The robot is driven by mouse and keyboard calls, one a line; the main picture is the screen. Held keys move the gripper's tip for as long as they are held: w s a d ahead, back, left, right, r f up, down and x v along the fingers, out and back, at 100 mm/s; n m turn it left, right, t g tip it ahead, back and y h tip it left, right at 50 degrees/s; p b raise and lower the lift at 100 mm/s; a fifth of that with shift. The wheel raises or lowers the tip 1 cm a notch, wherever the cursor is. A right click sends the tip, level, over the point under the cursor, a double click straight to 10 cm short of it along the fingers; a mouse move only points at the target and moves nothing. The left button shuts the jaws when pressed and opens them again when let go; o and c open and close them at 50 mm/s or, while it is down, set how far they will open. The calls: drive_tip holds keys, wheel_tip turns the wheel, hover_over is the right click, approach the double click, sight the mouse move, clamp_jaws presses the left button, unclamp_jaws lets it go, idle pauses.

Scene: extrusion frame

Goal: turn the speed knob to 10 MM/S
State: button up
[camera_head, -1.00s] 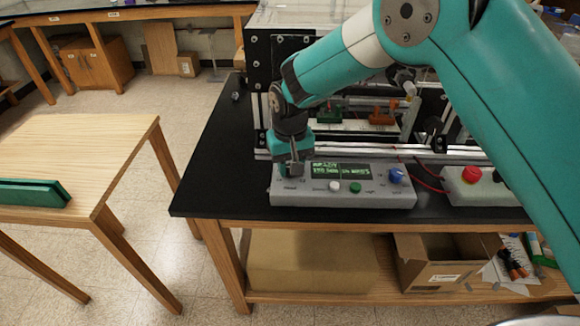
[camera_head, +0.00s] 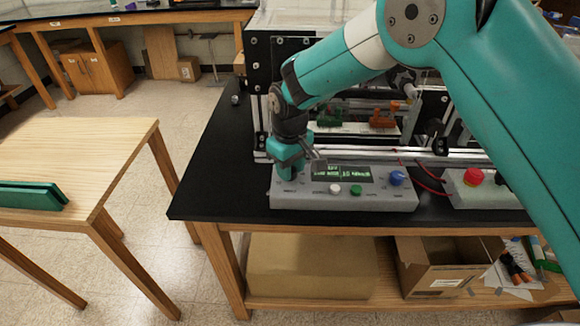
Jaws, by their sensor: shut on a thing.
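A grey control box (camera_head: 400,205) lies on the black bench top with a small dark display (camera_head: 343,173) that shows pale green, upside-down text, too small to read with certainty. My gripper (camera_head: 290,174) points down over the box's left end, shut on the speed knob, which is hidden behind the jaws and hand. A grey part of the gripper sticks out to the right, over the display's upper left corner. A blue knob (camera_head: 397,178) sits at the box's right end. A white button (camera_head: 335,189) and a green button (camera_head: 356,190) are below the display.
A red button (camera_head: 473,177) on a second grey box stands to the right, with red wires between. The extrusion frame (camera_head: 258,80) with metal rails rises just behind the box. The black bench top (camera_head: 215,180) is clear at left.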

drive_tip(key=o, duration=0.9)
drive_tip(key=shift+o, duration=0.2)
wheel_tip(320, 180, up, 18)
drive_tip(key=b, duration=0.2)
drive_tip(key=shift+f+b, duration=0.25)
drive_tip(key=shift+b, duration=0.1)
drive_tip(key=s+d+r+y, duration=0.2)
drive_tip(key=s+d+r, duration=0.2)
drive_tip(key=s+d, duration=0.7)
drive_tip(key=s+d+f+m+y, duration=0.1)
drive_tip(key=s+d, duration=0.1)
drive_tip(key=s, duration=0.6)
drive_tip(key=s+d+f+y, duration=0.1)
drive_tip(key=s+d+f, duration=0.1)
drive_tip(key=s, duration=0.7)
drive_tip(key=shift+s+f+m, duration=0.15)
drive_tip(key=shift+f+m, duration=0.1)
drive_tip(key=shift+m, duration=0.15)
